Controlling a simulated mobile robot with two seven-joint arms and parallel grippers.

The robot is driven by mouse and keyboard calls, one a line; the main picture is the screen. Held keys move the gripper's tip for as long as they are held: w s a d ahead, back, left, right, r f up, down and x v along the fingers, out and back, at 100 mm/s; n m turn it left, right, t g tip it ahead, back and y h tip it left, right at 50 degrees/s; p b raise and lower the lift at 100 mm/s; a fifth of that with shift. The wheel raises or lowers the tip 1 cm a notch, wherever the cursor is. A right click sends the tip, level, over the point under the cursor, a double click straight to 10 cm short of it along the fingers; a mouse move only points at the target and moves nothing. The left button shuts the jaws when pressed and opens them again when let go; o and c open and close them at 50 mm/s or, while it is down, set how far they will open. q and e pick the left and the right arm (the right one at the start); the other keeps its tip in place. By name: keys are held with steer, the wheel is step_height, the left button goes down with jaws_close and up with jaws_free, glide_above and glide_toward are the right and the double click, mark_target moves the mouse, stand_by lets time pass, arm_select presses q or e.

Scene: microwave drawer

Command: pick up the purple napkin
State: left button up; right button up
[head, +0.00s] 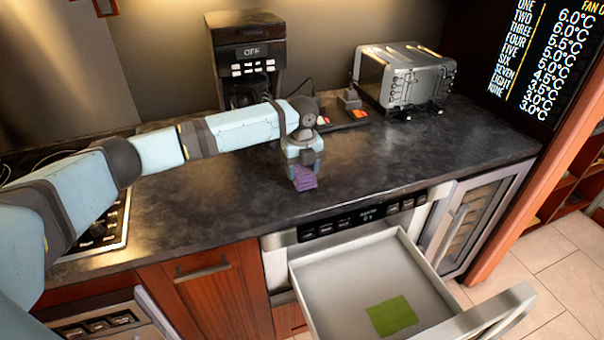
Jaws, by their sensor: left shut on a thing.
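The purple napkin (305,179) hangs at the end of my left arm in the head view, over the front part of the dark counter. My left gripper (303,166) points down and is shut on the napkin. The napkin's upper part is hidden by the gripper. I cannot tell whether its lower edge touches the counter. My right gripper is not in view.
The microwave drawer (311,293) is open below the counter, with a green napkin (391,316) lying in it. A coffee maker (247,53) and a toaster (404,75) stand at the back of the counter (420,152). The counter's right part is clear.

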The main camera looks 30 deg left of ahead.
mark_target(302, 170)
arm_select(q)
step_height(302, 170, up, 19)
steer(key=shift+f, duration=0.2)
steer(key=o, duration=0.5)
steer(key=shift+c, duration=0.2)
steer(key=c, duration=0.3)
steer(key=shift+f, duration=0.1)
